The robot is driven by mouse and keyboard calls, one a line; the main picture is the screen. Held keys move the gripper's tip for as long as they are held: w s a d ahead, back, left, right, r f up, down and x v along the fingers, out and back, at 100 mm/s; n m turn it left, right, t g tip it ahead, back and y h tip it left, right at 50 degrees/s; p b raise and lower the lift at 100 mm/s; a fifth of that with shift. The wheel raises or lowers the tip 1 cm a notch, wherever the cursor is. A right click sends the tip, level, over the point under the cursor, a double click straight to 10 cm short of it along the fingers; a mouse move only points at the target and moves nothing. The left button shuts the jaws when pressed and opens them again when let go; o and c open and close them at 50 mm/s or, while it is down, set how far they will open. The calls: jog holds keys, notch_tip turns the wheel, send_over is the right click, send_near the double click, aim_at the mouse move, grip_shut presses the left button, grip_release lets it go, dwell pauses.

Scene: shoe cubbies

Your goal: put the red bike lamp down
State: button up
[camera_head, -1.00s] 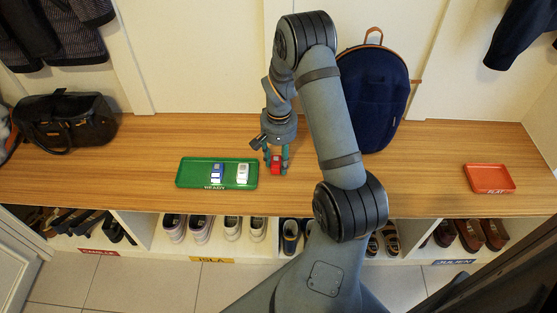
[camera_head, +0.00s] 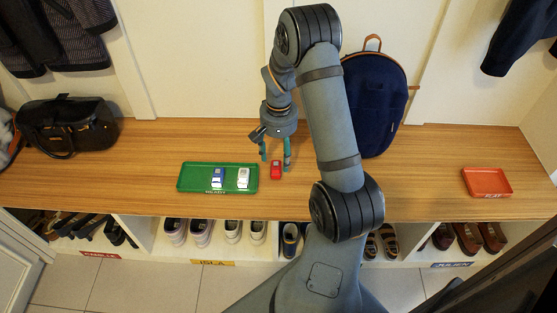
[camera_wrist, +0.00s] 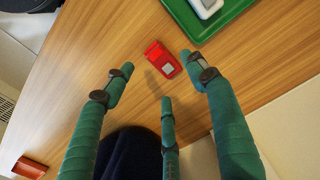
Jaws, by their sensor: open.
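The red bike lamp (camera_head: 276,170) rests on the wooden bench, just right of the green tray and apart from it. In the wrist view the lamp (camera_wrist: 162,59) lies on the wood beyond my fingertips, with a pale patch on its face. My gripper (camera_head: 275,160) is open and empty, its fingers spread above and just behind the lamp. In the wrist view its green fingers (camera_wrist: 155,75) are apart with nothing between them. The green tray (camera_head: 202,186) holds a blue-and-white lamp (camera_head: 218,177) and a white lamp (camera_head: 243,178).
A red-orange tray (camera_head: 487,183) lies at the bench's right. A navy backpack (camera_head: 378,105) stands behind my arm. A black bag (camera_head: 66,125) sits at the left. Cubbies with shoes lie below the bench's front edge. The bench (camera_head: 425,160) is clear before the red-orange tray.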

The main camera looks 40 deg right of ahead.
aim_at(279, 167)
notch_tip(279, 167, up, 6)
jog(key=p, duration=0.1)
jog(key=shift+r+p, duration=0.25)
jog(key=shift+p, duration=0.1)
jog(key=shift+o, duration=0.5)
jog(key=shift+r, duration=0.4)
